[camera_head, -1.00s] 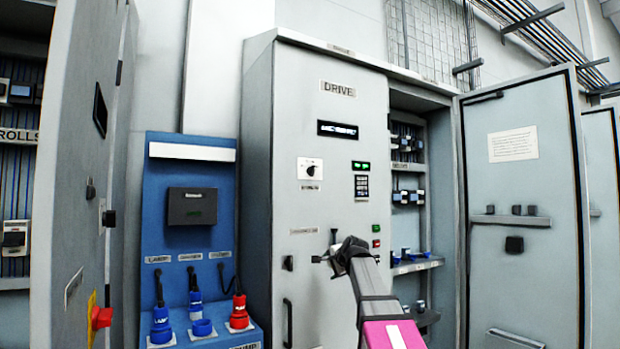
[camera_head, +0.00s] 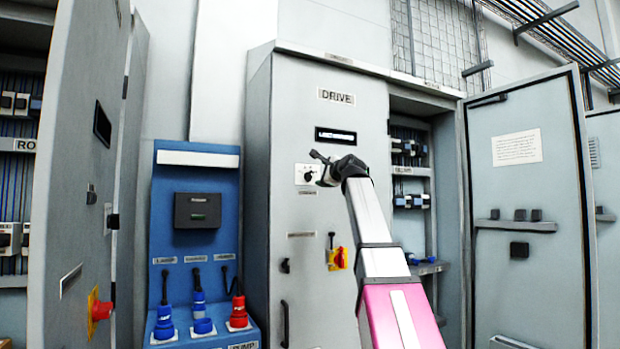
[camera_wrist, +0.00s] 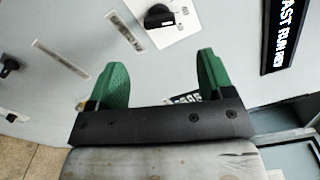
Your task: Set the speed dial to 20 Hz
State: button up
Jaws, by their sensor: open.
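The speed dial (camera_wrist: 158,16) is a black knob on a white plate with small markings. It shows at the top of the wrist view, above and between my two green fingers. In the head view its white plate (camera_head: 301,172) is on the grey DRIVE cabinet door, below the dark display, partly hidden by my gripper. My gripper (camera_head: 318,163) is raised close to the plate. In the wrist view my gripper (camera_wrist: 160,82) is open and empty, apart from the knob. I cannot read which value the knob points to.
A display (camera_wrist: 286,33) with white letters is at the upper right of the wrist view. A red and yellow switch (camera_head: 338,258) sits lower on the door. A door handle (camera_head: 285,325) stands out below. An open cabinet door (camera_head: 525,230) is at the right, a blue panel (camera_head: 180,245) at the left.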

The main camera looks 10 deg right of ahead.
aim_at(311, 176)
jog(key=x, duration=1)
jog(key=shift+w+f, duration=0.1)
jog(key=shift+w, duration=0.15)
jog(key=c, duration=0.9)
